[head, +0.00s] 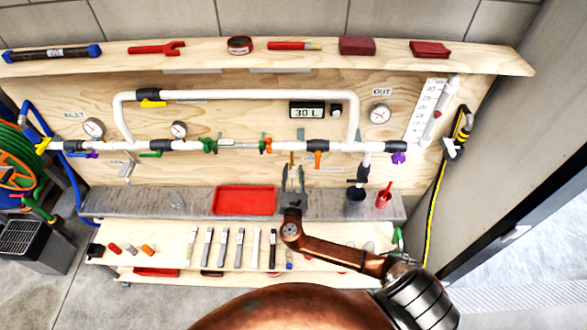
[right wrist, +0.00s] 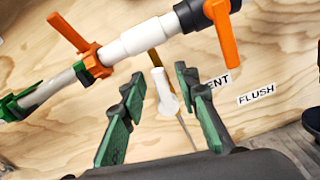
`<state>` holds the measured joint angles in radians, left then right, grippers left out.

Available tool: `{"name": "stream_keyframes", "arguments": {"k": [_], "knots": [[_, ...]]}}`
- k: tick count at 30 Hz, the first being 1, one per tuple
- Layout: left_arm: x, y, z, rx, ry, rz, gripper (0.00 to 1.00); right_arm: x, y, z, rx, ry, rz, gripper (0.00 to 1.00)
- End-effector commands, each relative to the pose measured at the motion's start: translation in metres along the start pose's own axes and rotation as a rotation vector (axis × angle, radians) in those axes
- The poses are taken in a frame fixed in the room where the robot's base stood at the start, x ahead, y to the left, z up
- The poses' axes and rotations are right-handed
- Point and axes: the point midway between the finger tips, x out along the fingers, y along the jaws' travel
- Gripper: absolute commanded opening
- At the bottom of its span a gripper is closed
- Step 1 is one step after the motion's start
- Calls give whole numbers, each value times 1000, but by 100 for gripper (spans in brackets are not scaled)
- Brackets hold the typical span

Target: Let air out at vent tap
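The vent tap is a small brass lever (right wrist: 155,57) with a white spout (right wrist: 165,95) under the white pipe. It sits above a label ending in "ENT" (right wrist: 218,81), partly hidden by a finger. In the head view the brass lever (head: 292,159) shows just above my right gripper (head: 294,174). My right gripper (right wrist: 160,88) is open, with its green-padded fingers apart on both sides of the spout in the picture. I cannot tell whether they touch it. My left gripper is not in view.
An orange valve handle (head: 318,159) hangs close to the right, by a "FLUSH" label (right wrist: 256,95). Another orange handle (right wrist: 68,32) is to the left. Several tools lie on the lower shelf.

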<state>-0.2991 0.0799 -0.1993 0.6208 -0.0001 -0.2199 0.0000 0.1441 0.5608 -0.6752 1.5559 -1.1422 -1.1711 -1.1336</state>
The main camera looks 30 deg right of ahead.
Motion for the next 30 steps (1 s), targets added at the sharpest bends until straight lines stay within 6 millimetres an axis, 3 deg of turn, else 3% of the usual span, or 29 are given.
{"name": "stream_keyframes", "arguments": {"k": [4, 13, 26, 30], "knots": [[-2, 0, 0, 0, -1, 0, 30, 12, 0, 1, 1, -1, 0, 29], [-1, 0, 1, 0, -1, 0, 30, 14, 0, 0, 2, 1, 0, 29], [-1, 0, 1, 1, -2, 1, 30, 14, 0, 0, 3, 1, -1, 0], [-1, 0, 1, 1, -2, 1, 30, 14, 0, 0, 3, 2, -1, 0]]}}
